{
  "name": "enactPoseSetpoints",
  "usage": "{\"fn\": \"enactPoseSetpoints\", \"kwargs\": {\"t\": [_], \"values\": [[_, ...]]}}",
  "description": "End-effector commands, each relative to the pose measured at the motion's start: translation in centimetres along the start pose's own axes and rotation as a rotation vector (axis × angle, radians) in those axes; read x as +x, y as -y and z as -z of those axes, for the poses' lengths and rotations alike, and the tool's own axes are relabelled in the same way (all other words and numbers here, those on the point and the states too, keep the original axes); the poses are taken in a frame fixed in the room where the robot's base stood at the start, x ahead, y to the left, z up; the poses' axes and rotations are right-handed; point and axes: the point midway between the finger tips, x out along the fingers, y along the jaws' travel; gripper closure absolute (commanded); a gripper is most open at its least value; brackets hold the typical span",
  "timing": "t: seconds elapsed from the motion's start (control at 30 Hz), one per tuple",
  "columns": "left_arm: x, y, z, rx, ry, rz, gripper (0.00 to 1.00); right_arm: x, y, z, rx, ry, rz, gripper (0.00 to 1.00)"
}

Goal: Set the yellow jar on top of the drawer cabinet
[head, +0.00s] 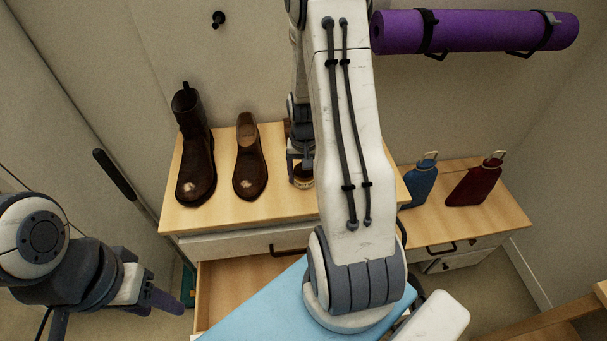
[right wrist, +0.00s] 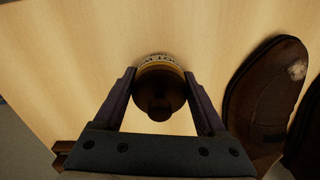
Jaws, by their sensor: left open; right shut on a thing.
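The yellow jar (head: 303,176) is at the right part of the wooden top of the drawer cabinet (head: 226,212), partly hidden behind my right arm. In the right wrist view the jar (right wrist: 160,88) shows from above, with a dark lid, a yellowish body and a printed label edge. My right gripper (right wrist: 160,78) is shut on it, one finger on each side; it also shows in the head view (head: 300,160). The jar is upright, on or just above the wood; I cannot tell whether it touches. My left gripper (head: 118,316) is open and empty at the lower left.
A tall brown boot (head: 195,150) and a brown ankle shoe (head: 250,160) stand left of the jar. One cabinet drawer (head: 225,290) is pulled out. A light-blue panel (head: 262,312) lies in front. Blue (head: 420,183) and red (head: 474,185) bottles stand on a lower cabinet.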

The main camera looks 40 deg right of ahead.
Motion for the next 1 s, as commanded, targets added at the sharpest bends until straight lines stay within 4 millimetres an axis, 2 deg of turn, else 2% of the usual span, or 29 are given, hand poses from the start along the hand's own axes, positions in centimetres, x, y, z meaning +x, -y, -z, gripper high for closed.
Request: {"fn": "enactPoseSetpoints", "kwargs": {"t": [0.07, 0.1, 0.17, 0.4, 0.57, 1.0], "values": [[0.2, 0.0, 0.0, 0.000, 0.000, 0.000, 0.50, 0.3, 0.0, 0.0, 0.000, -0.001, 0.000, 1.00], [0.2, 0.0, 0.0, 0.000, 0.000, 0.000, 0.50, 0.3, 0.0, 0.0, 0.000, 0.001, 0.000, 0.22], [0.2, 0.0, 0.0, 0.000, 0.000, 0.000, 0.50, 0.3, 0.0, 0.0, 0.000, 0.000, 0.000, 0.00], [0.1, 0.0, 0.0, 0.000, 0.000, 0.000, 0.50, 0.2, 0.0, 0.0, 0.000, 0.000, 0.000, 0.00], [0.0, 0.0, 0.0, 0.000, 0.000, 0.000, 0.50, -1.0, 0.0, 0.1, 0.000, -0.004, 0.001, 0.00], [-0.1, 0.0, 0.0, 0.000, 0.000, 0.000, 0.50, -9.8, 0.0, 0.1, 0.000, -0.005, 0.001, 0.00]]}}
